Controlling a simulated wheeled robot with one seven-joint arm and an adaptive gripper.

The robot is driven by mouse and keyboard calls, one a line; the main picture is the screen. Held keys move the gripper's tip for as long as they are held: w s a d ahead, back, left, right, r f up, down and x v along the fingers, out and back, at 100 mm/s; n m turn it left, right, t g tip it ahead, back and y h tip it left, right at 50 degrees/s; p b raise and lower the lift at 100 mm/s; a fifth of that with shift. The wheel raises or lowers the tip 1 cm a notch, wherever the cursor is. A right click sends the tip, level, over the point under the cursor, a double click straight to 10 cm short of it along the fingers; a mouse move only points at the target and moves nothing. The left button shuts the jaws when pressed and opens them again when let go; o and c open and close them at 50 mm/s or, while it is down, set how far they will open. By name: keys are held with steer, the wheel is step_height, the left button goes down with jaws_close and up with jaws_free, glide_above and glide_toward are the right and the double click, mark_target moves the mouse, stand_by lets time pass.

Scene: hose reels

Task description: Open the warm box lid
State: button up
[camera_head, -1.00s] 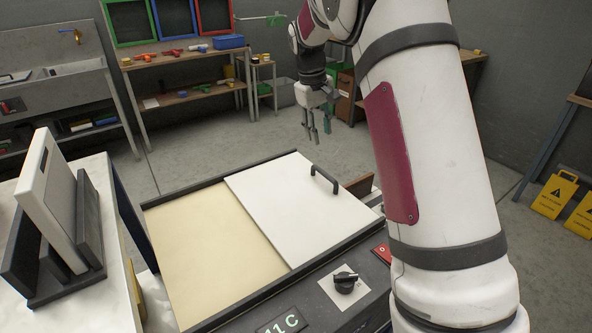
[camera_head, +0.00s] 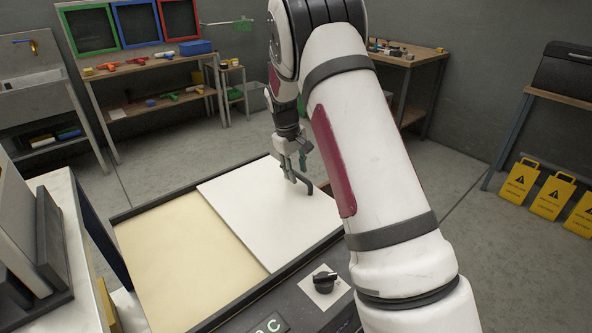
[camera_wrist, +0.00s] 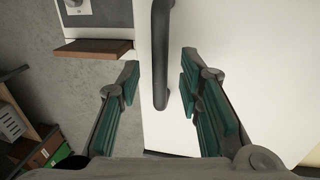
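The warm box (camera_head: 131,218) stands in front of me with a dark frame. A white lid (camera_head: 238,208) covers its right part, and a cream surface (camera_head: 180,255) shows at the left. The lid's dark bar handle (camera_head: 309,186) is partly hidden by my gripper (camera_head: 296,177) in the head view. In the wrist view, my gripper (camera_wrist: 160,92) is open, its green-padded fingers apart. The handle (camera_wrist: 160,55) runs between them in that picture, nearer the right finger. Whether the fingertips reach down around it or stay above it I cannot tell.
A brown ledge (camera_wrist: 92,47) juts out beside the box. A white table (camera_head: 75,250) with upright panels stands at the left. Yellow signs (camera_head: 551,195) stand far right.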

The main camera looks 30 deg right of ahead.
steer(key=shift+f, duration=0.15)
jaws_close()
steer(key=s+a, duration=0.1)
steer(key=a, duration=0.6)
steer(key=s+a+p, duration=0.1)
steer(key=a, duration=0.6)
steer(key=s+a+p, duration=0.1)
steer(key=s+a, duration=0.1)
steer(key=a, duration=0.5)
steer(key=shift+s+a, duration=0.1)
steer(key=shift+a, duration=0.1)
jaws_free()
step_height(320, 180, up, 12)
steer(key=a, duration=0.2)
steer(key=shift+s+a, duration=0.15)
steer(key=shift+s, duration=0.1)
